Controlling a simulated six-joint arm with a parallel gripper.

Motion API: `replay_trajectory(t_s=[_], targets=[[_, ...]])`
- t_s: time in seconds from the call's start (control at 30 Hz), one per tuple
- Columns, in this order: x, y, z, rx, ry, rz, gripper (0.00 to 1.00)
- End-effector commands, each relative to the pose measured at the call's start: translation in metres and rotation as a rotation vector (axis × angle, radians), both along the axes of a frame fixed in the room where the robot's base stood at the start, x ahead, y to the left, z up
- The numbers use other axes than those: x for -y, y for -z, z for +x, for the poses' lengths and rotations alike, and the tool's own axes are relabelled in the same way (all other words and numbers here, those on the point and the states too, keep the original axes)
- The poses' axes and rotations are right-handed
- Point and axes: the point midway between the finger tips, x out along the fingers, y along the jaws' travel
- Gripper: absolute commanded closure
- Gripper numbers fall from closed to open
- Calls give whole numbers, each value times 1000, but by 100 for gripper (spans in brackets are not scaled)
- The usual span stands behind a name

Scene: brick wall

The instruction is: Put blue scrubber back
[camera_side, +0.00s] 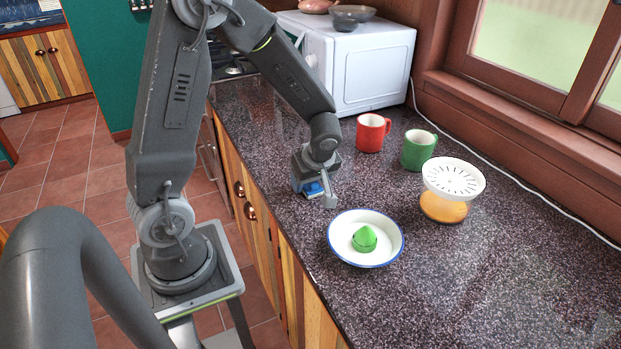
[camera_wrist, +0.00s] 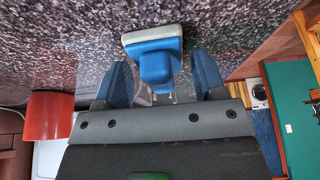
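The blue scrubber (camera_side: 313,189) is on the dark speckled counter near its front edge, in the side view partly hidden by my gripper (camera_side: 314,191). In the wrist view the scrubber (camera_wrist: 154,62) has a blue handle and block with a pale pad. My gripper (camera_wrist: 161,72) is open, with a finger on each side of the scrubber's handle. Gaps show between the handle and both fingers.
A white blue-rimmed dish (camera_side: 338,251) holding a green cone-shaped piece (camera_side: 364,239) stands close to the right of my gripper. A red mug (camera_side: 370,133), a green mug (camera_side: 416,151) and a white-topped juicer (camera_side: 447,193) stand farther back. A white microwave (camera_side: 371,78) is behind.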

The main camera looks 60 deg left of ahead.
Motion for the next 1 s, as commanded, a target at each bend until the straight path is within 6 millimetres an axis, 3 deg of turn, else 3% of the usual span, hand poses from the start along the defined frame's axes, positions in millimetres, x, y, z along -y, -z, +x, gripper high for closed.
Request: replay_trajectory(t_s=[0.1, 0.47, 1.0], targets=[[0, 0, 0, 0, 0, 0, 27], [3, -11, 1, 5, 1, 1, 27], [41, -103, 1, 4, 2, 0, 27]])
